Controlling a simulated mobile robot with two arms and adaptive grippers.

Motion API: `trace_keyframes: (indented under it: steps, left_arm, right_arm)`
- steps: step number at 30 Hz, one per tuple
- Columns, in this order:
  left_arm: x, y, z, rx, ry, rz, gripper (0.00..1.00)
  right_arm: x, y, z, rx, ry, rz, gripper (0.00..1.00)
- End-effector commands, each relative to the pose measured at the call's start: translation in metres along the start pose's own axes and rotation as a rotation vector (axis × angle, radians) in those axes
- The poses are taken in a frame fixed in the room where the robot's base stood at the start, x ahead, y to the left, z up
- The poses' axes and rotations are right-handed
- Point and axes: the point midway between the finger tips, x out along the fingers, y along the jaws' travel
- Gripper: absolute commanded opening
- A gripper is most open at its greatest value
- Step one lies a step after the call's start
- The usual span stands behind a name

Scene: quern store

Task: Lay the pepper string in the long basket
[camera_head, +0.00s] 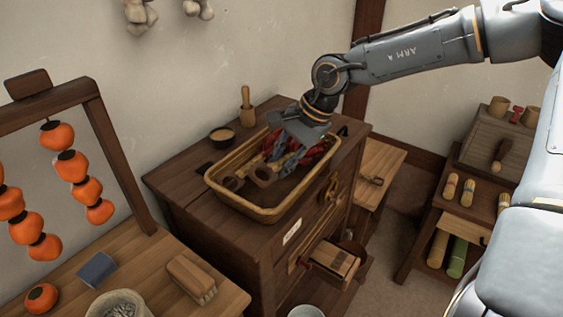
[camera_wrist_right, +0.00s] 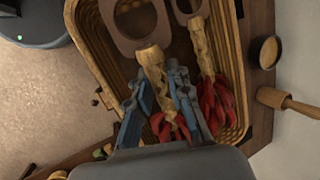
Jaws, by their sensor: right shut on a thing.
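The long basket (camera_head: 262,214) is a wicker tray with a pale rim, on top of a dark wooden chest. Two pepper strings show at it, each with a wooden ring, a pale braid and red peppers. Whether the held string touches the floor is unclear. My left gripper is not in view.
A small dark bowl (camera_head: 222,135) and a wooden pestle (camera_head: 246,107) stand behind the basket. A drawer (camera_head: 328,262) is open below. Persimmons hang on a rack (camera_head: 110,150) at left. A brush (camera_head: 191,279) lies on the front table.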

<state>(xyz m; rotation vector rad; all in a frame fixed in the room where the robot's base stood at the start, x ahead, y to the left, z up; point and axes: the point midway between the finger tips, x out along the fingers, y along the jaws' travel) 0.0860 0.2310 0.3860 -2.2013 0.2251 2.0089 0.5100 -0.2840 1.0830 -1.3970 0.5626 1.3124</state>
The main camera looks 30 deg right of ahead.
Motion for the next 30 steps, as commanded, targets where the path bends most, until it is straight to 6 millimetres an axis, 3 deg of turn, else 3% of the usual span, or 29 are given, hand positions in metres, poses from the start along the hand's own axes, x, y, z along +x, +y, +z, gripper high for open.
trace_keyframes:
  steps: [8,9,12,19,23,30]
  left_arm:
    - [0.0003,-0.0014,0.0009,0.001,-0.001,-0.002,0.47]
    - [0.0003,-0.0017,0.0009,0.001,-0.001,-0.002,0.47]
    - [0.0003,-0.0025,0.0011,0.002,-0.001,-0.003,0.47]
    - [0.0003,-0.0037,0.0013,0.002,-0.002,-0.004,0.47]
    - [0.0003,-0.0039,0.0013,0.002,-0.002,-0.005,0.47]
    - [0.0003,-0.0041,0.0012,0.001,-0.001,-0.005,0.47]
  right_arm:
    - [-0.0001,-0.0003,0.0000,-0.001,0.000,-0.001,0.00]
    - [-0.0001,-0.0003,-0.0001,-0.001,0.000,-0.001,0.25]
    - [0.0000,-0.0002,0.0000,-0.001,0.000,-0.001,0.45]
    - [0.0001,-0.0001,0.0000,-0.001,0.000,0.000,0.46]
    - [0.0003,0.0001,0.0000,-0.001,0.000,0.000,0.72]
    - [0.0003,0.0001,0.0000,-0.001,0.000,0.000,0.74]
